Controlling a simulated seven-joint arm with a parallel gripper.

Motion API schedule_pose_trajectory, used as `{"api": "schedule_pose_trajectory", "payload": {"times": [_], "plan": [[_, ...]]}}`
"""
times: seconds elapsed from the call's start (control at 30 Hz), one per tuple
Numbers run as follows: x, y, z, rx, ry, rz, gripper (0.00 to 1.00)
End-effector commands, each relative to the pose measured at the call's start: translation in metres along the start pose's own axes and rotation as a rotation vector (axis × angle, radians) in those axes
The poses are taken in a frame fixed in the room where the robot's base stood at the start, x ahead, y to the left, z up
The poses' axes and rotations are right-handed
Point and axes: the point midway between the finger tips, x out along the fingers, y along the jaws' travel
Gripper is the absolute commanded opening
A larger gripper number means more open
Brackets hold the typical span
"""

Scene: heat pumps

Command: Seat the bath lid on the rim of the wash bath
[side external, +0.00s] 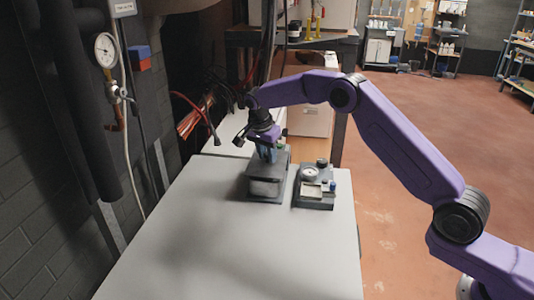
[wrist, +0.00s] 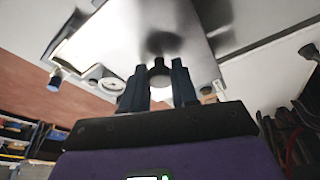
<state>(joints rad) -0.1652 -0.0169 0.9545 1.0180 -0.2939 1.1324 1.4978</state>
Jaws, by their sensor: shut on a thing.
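My gripper (wrist: 159,92) is shut on the round dark knob (wrist: 159,72) of the bath lid. In the wrist view the lid (wrist: 120,32) is a shiny metal plate that fills the upper middle, with a finger on each side of the knob. In the side external view my gripper (side external: 268,154) points down over the wash bath (side external: 265,188), a grey box with a paler front at the far end of the table. My gripper hides part of the lid there. I cannot tell whether the lid touches the bath rim.
A small unit with a round dial (side external: 310,174) and a blue knob stands on the pale table (side external: 240,245), close right of the bath. The front of the table is clear. A dark wall with pipes and a gauge (side external: 105,50) borders the left side.

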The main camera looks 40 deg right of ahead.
Motion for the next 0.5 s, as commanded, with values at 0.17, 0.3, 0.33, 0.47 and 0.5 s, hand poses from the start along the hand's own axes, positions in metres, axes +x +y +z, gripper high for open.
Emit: {"api": "schedule_pose_trajectory", "payload": {"times": [0.17, 0.3, 0.33, 0.47, 0.5], "plan": [[-0.0002, -0.0002, -0.0001, 0.0, 0.0, -0.001, 0.0], [0.001, -0.0002, 0.0001, 0.0, 0.0, -0.001, 0.0], [0.0014, -0.0001, 0.0002, 0.0, 0.0, -0.001, 0.0], [0.0031, -0.0001, 0.0007, 0.0, 0.0, 0.0, 0.0], [0.0036, -0.0001, 0.0008, 0.0, 0.0, 0.0, 0.0]]}}
